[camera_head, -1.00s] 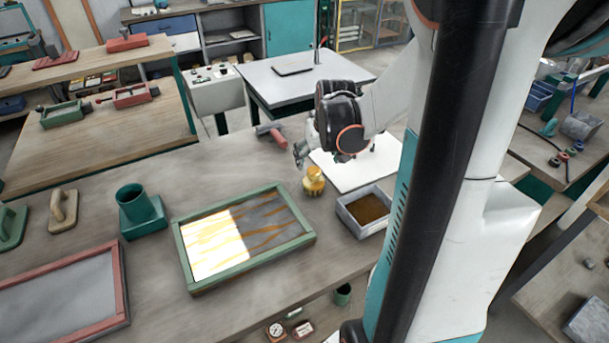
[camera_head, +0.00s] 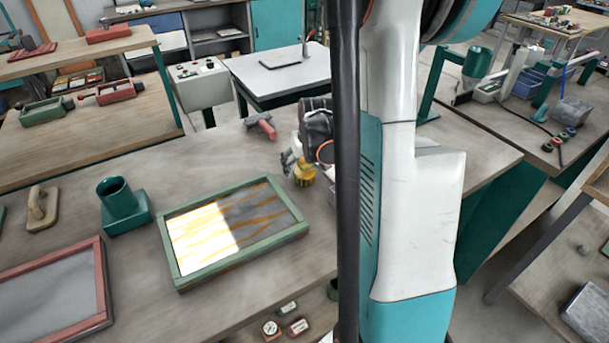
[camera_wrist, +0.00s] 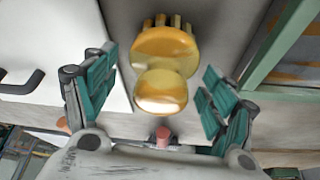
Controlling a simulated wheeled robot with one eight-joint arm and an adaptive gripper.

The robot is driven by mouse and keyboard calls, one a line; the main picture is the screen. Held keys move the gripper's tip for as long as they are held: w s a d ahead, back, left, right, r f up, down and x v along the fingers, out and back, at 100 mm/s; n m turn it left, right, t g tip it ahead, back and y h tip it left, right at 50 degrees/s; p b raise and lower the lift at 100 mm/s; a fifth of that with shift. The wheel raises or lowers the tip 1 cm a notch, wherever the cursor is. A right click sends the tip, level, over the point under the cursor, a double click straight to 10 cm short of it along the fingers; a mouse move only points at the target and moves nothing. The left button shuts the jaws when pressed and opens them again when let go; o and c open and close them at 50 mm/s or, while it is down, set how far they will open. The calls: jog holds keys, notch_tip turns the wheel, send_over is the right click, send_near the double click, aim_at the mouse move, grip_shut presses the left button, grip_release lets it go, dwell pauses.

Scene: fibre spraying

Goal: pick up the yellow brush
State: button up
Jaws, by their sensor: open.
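The yellow brush (camera_head: 304,174) stands on the workbench just right of the green-framed tray, partly hidden by my arm. In the wrist view the brush (camera_wrist: 160,62) shows from above, with a rounded golden top and several stubby ends at its far edge. My gripper (camera_wrist: 157,80) is open, its teal finger pads on either side of the brush with a gap on each side. In the head view my gripper (camera_head: 289,161) is right beside the brush. No contact is visible.
The green-framed tray (camera_head: 173,257) lies left of the brush; its rim shows at right in the wrist view. A white board (camera_wrist: 50,50) with a dark handle is at left there. A red-handled tool (camera_head: 261,125) lies behind. A green cup-like holder (camera_head: 121,203) stands further left.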

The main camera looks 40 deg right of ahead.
jog(key=shift+x, duration=0.95)
jog(key=shift+r, duration=0.1)
jog(key=c, duration=1.3)
jog(key=shift+o, duration=0.2)
notch_tip(320, 180, up, 20)
jog(key=p, duration=0.6)
jog(key=shift+o, duration=1.2)
